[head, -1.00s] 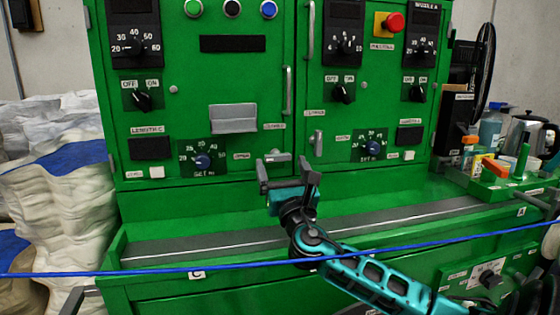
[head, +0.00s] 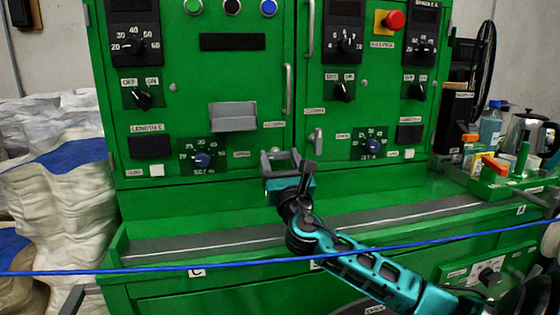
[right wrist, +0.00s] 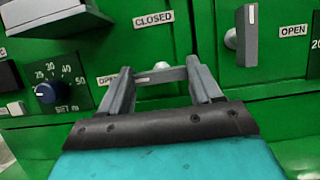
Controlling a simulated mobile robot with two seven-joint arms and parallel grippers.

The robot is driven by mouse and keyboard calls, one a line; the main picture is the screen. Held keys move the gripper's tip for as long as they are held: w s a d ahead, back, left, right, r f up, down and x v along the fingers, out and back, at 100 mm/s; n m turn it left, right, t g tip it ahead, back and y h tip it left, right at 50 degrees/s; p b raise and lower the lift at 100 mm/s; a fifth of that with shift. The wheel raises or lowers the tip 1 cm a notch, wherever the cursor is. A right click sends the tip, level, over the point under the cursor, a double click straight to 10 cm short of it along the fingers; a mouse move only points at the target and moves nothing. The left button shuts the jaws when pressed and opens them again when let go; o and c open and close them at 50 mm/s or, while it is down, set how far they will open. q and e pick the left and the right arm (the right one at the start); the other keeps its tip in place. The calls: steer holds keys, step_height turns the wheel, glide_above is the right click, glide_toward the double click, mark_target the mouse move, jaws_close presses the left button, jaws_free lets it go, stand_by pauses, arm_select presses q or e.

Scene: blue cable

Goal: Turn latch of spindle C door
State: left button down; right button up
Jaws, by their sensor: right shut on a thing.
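The left cabinet door (head: 230,90) has a small grey latch, whose bar (right wrist: 160,75) lies about level in the right wrist view. A CLOSED label (right wrist: 153,19) is above it and a partly hidden OPEN label (right wrist: 112,78) is to its left. My right gripper (head: 284,160) is at this latch, below the door's handle. In the right wrist view its two fingers (right wrist: 160,80) stand on either side of the latch bar, shut on it. The fingers hide most of the latch in the head view. My left gripper is not in view.
The right door's latch (right wrist: 240,45) stands upright close by, also visible in the head view (head: 318,140). A blue cable (head: 130,271) crosses in front of the cabinet, over my right arm. A kettle (head: 530,132) and bottles stand at the right.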

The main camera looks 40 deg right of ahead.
steer(key=shift+c, duration=1.2)
